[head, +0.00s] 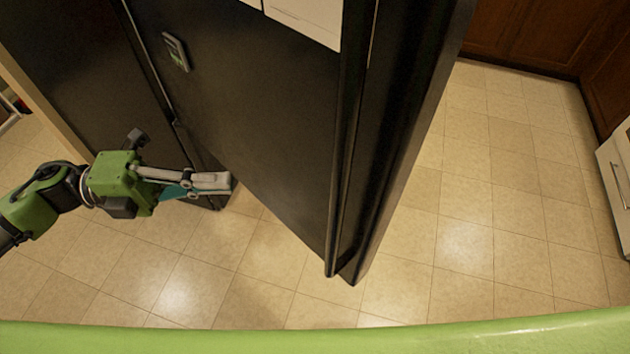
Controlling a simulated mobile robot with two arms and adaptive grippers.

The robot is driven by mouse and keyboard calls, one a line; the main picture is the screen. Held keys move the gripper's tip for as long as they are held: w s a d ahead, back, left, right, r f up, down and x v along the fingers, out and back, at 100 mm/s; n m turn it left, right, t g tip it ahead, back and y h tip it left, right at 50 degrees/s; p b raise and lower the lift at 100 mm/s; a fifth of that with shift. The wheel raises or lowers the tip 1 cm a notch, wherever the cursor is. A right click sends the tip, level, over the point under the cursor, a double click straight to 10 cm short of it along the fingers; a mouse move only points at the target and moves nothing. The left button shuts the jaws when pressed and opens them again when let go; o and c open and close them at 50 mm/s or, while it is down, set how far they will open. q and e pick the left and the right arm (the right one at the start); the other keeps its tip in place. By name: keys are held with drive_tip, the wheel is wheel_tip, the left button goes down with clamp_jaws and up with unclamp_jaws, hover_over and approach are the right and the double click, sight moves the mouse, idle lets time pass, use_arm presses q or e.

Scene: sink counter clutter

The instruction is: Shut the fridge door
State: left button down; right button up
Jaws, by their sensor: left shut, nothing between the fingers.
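The fridge door (255,110) is a large black panel that stands swung out into the room. Its dark vertical handle (347,140) runs along the free edge, which comes toward me at the middle right. Another black fridge panel (75,60) lies to its left, with a narrow seam between them. My left gripper (230,183) is shut and empty, low at the left of the door, near the bottom of the seam. I cannot tell whether its tips touch the door. My right gripper is not in view.
White sheets (305,18) and a small grey item (176,51) are on the door's face. Tiled floor (480,200) is clear to the right and in front. Brown wooden cabinets (540,35) stand at the back right, a white drawer unit (617,185) at the right edge.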

use_arm(q)
drive_tip(key=p, duration=0.6)
hover_over(304, 169)
drive_tip(key=s, duration=0.4)
drive_tip(key=shift+s+d, duration=0.1)
drive_tip(key=shift+s, duration=0.1)
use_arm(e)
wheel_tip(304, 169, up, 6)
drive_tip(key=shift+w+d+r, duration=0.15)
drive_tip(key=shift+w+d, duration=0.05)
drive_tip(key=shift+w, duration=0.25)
